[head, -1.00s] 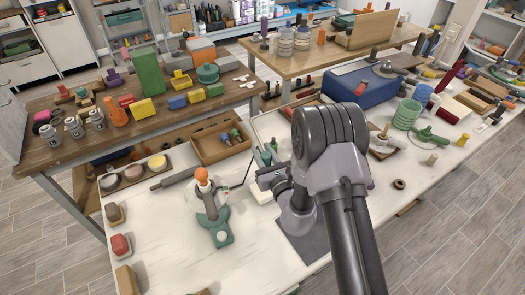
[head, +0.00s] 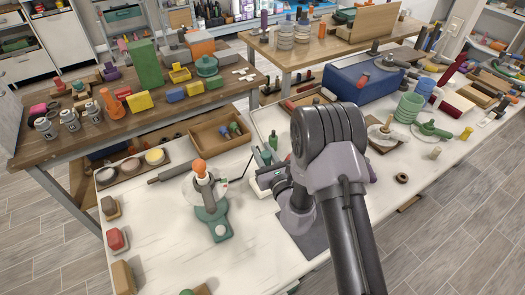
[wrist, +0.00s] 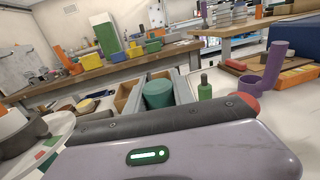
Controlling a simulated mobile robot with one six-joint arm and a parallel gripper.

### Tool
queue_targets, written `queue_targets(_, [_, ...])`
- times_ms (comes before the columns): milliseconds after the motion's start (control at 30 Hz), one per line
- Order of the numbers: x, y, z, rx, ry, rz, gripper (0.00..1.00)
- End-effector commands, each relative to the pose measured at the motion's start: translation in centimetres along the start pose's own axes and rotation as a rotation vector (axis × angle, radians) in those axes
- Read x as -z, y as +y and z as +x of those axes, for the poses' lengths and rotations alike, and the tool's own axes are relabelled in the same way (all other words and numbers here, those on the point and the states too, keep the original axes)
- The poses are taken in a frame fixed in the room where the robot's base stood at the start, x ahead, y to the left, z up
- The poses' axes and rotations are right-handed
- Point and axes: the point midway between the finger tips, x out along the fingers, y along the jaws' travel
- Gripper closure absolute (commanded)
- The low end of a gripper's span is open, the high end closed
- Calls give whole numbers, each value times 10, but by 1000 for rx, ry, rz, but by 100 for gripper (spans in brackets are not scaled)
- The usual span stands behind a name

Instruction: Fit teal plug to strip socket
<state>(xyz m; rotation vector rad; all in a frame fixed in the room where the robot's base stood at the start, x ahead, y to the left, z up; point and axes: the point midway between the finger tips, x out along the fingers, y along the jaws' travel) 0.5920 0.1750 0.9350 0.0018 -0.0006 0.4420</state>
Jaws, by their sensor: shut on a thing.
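My gripper (head: 266,172) is over the white bench, left of my arm's upper links. In the wrist view its jaws are shut on a teal cylinder (wrist: 158,93), the teal plug, with a grey finger on each side. In the head view the teal plug (head: 265,156) shows small at the jaws. The lower part of the plug is hidden by my gripper's body in the wrist view. I cannot make out the strip socket for certain; a pale block partly shows beneath my gripper in the head view, but its top is covered.
A green peg (head: 273,140) stands close behind my gripper. A wooden tray (head: 196,137) with small plugs is behind to the left. A green stand with an orange knob (head: 199,166) is left. A blue box (head: 345,88) is right.

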Motion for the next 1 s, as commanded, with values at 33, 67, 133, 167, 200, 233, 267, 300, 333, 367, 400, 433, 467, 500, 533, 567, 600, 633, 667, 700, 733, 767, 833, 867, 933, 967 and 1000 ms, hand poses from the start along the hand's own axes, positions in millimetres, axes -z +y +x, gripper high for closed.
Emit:
queue_targets(33, [3,0,0,0,0,0,100])
queue_targets(67, [4,0,0,0,0,0,100])
queue_targets(133, [6,0,0,0,0,0,100])
queue_targets(167, [6,0,0,0,0,0,100])
queue_targets(200, [8,0,0,0,0,0,100])
queue_targets(233, [9,0,0,0,0,0,100])
queue_targets(267, [10,0,0,0,0,0,100])
queue_targets(300, [11,0,0,0,0,0,100])
queue_targets(333, [12,0,0,0,0,0,100])
queue_targets(367, [12,0,0,0,0,0,100])
queue_targets(400, [14,0,0,0,0,0,100])
queue_targets(433, [15,0,0,0,0,0,100])
queue_targets(467, [16,0,0,0,0,0,100])
queue_targets(500, [17,0,0,0,0,0,100])
queue_targets(533, [18,0,0,0,0,0,100])
queue_targets(567, [19,0,0,0,0,0,100])
queue_targets(600, [20,0,0,0,0,0,100])
queue_targets(633, [21,0,0,0,0,0,100])
queue_targets(667, [22,0,0,0,0,0,100])
queue_targets(700, [23,0,0,0,0,0,100])
queue_targets(733, [24,0,0,0,0,0,100])
queue_targets(767, [25,0,0,0,0,0,100])
queue_targets(833, [27,0,0,0,0,0,100])
queue_targets(867, [28,0,0,0,0,0,100])
queue_targets(933, [30,0,0,0,0,0,100])
queue_targets(967, [31,0,0,0,0,0,100])
queue_targets(1000, [32,0,0,0,0,0,100])
